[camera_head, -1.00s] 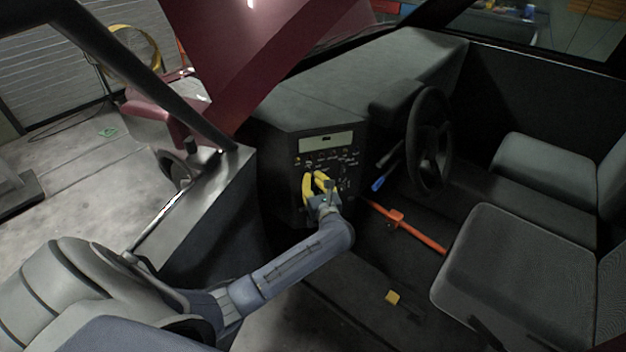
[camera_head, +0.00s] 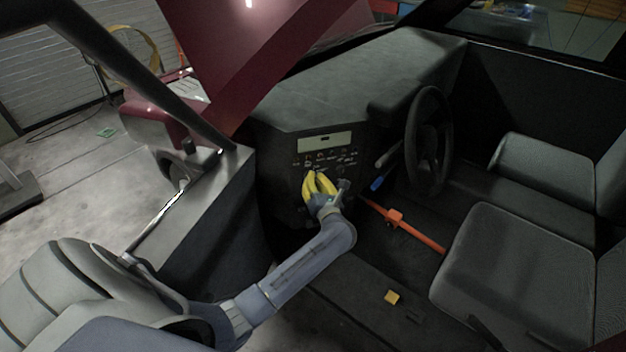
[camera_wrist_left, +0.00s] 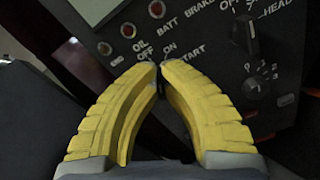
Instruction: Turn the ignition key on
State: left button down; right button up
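The dark control panel (camera_head: 325,155) is on the front of the dashboard, and it also fills the upper part of the left wrist view (camera_wrist_left: 215,70). My left gripper (camera_head: 314,174) is at the panel, and its yellow fingers (camera_wrist_left: 159,66) come together at the ignition switch labels OFF, ON and START. The fingertips sit nearly together with a thin dark piece, apparently the ignition key (camera_wrist_left: 161,88), between them. The fingers hide most of the key, so its turned position cannot be told. My right gripper is not in view.
A black selector knob (camera_wrist_left: 243,38) and a smaller knob (camera_wrist_left: 254,87) are right of the fingers. The steering wheel (camera_head: 428,140), a blue-tipped lever (camera_head: 377,184) and an orange lever (camera_head: 420,234) are to the right.

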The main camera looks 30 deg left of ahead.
pick_arm(q)
jog(key=shift+w+d+f+m, duration=0.1)
jog(key=shift+w+m, duration=0.05)
jog(key=shift+m, duration=1.45)
jog(key=c, duration=1.5)
grip_release()
jog(key=shift+c, duration=0.2)
jog(key=v, duration=1.2)
